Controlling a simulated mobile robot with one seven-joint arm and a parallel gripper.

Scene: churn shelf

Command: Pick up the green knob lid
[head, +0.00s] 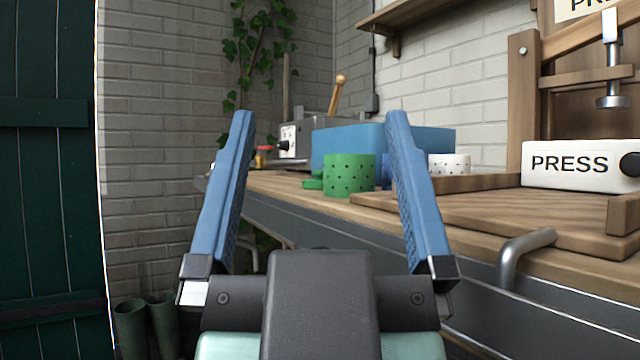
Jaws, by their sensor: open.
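The green knob lid (313,183) appears as a small, low green shape on the wooden counter, just left of a green perforated cup (349,175). The cup partly hides it, so its full shape does not show. My gripper (318,118) is open and empty, with its two blue fingers wide apart in the foreground. The cup and the lid show between the fingers, farther off on the counter.
A blue box (350,140) stands behind the green cup. A white perforated cup (455,165) and a wooden board (530,212) are to the right, by the PRESS box (570,165). A metal handle (515,255) juts from the counter front.

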